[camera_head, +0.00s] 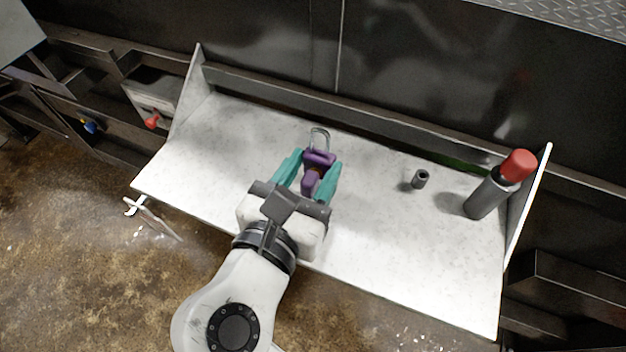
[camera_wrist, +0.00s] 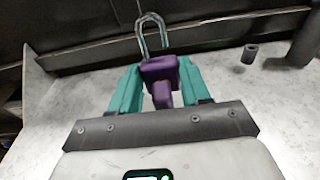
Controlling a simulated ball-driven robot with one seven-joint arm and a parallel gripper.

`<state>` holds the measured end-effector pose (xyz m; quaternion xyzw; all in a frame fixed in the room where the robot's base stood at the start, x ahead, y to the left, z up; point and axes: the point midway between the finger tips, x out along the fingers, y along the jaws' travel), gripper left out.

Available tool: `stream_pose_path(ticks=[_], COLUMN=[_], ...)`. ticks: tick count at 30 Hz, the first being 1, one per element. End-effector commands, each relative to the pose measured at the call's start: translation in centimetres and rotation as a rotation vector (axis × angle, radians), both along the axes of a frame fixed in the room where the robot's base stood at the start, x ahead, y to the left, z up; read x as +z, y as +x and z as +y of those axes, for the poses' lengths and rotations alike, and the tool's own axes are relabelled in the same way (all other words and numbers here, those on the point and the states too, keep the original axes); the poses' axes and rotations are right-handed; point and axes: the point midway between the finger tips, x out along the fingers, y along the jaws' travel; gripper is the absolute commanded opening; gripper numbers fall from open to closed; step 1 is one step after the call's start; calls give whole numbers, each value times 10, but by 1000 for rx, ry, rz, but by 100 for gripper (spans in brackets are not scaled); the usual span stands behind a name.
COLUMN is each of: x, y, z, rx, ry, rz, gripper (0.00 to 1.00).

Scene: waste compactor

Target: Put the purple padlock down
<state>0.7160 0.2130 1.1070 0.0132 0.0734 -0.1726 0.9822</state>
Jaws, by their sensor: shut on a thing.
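The purple padlock (camera_head: 318,158) has a purple body and a silver shackle that points away from me. My gripper (camera_head: 307,177) has teal fingers and is shut on the padlock, one finger on each side. The padlock is over the white shelf (camera_head: 400,245), left of its middle. In the wrist view the padlock (camera_wrist: 161,72) sits between the teal fingertips of my gripper (camera_wrist: 158,82), with its shackle standing up in the picture. I cannot tell whether the padlock touches the shelf.
A small dark grey cylinder (camera_head: 420,179) stands on the shelf to the right. A grey cylinder with a red cap (camera_head: 497,186) stands at the shelf's right end. Upright panels close both ends, and a dark ledge runs along the back. The shelf's front right is clear.

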Motion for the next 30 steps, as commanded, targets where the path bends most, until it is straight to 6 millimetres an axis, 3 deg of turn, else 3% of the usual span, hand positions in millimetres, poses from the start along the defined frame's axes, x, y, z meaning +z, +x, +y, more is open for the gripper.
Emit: stream_pose_path(ticks=[7, 20, 21, 28, 30], x=[-32, -38, -38, -38, -38], y=[4, 4, 4, 4, 4], z=[-2, -2, -2, -2, -2], rx=[1, -1, -1, 0, 0], ry=[-2, -1, -1, 0, 0], rz=[2, 0, 1, 1, 1], gripper=[22, 22, 49, 71, 72])
